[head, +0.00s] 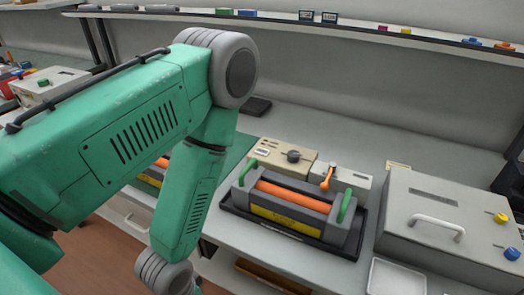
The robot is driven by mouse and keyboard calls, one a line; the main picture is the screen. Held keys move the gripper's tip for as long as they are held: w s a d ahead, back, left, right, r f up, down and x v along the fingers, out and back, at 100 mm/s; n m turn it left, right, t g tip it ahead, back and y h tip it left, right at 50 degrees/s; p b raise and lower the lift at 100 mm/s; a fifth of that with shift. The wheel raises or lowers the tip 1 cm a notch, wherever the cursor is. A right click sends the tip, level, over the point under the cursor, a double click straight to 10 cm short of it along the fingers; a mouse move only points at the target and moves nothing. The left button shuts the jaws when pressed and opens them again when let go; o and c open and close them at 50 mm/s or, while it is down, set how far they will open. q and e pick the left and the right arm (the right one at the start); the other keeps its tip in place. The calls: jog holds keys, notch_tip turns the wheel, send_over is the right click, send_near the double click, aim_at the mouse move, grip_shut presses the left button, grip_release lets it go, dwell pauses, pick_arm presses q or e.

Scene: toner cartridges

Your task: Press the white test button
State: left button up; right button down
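I cannot make out a clear white test button. A small pale patch (262,152) shows on the beige box (267,145), which also has a dark knob (293,156); I cannot tell whether the patch is a button. My green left arm comes in from the left, bends at the grey joint and runs down past the lower edge. Its gripper is out of the picture. My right arm and gripper do not show. The arm hides part of the bench to the left.
A cartridge with an orange roller (293,197) and green handles sits in a black tray (240,210). A pale unit with an orange lever (327,177) stands behind it. A large grey box (432,228) is at right, with a white tray (397,278) in front.

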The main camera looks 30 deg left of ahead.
pick_arm(q)
grip_shut()
dwell(1.0)
